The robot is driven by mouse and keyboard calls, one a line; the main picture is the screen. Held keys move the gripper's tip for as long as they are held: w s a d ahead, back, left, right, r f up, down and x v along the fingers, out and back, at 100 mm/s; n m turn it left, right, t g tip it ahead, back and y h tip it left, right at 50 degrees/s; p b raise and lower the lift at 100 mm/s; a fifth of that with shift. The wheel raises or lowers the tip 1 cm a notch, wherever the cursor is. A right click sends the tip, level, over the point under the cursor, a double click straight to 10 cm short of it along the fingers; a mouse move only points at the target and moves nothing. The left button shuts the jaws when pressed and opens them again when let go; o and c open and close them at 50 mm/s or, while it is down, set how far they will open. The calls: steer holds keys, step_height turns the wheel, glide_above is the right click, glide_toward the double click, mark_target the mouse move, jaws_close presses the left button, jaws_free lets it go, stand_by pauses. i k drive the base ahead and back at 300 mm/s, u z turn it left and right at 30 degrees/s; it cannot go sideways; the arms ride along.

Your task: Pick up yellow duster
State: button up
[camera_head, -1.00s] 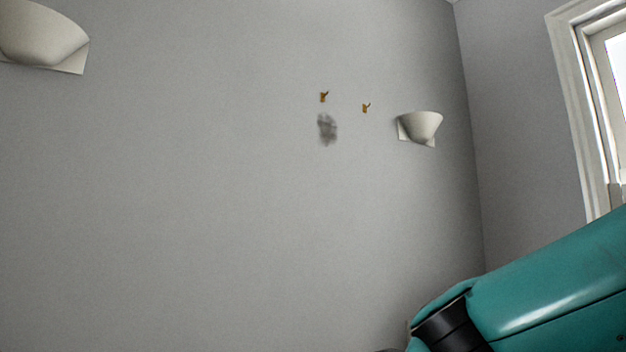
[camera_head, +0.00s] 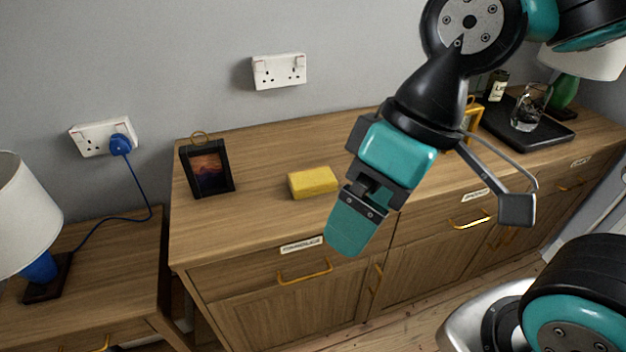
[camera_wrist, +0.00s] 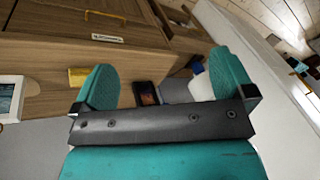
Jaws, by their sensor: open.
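The yellow duster (camera_head: 313,182) is a small block lying on the wooden sideboard top, right of a black picture frame. In the wrist view the duster (camera_wrist: 78,76) shows small at the left, partly hidden behind the left finger. My gripper (camera_wrist: 165,85) has two teal fingers spread wide with nothing between them. In the head view my gripper (camera_head: 352,228) hangs in front of the sideboard, right of and nearer than the duster, apart from it. Only one finger shows clearly there.
The sideboard (camera_head: 240,226) also bears the black picture frame (camera_head: 207,167) and, at the right, a black tray (camera_head: 545,128) with a glass (camera_head: 529,108). A lamp (camera_head: 22,215) stands on a lower cabinet at the left. The sideboard top around the duster is mostly clear.

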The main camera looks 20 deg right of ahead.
mark_target(314, 181)
steer(key=u, duration=1.8)
steer(key=i, duration=0.8)
steer(key=z, duration=2.45)
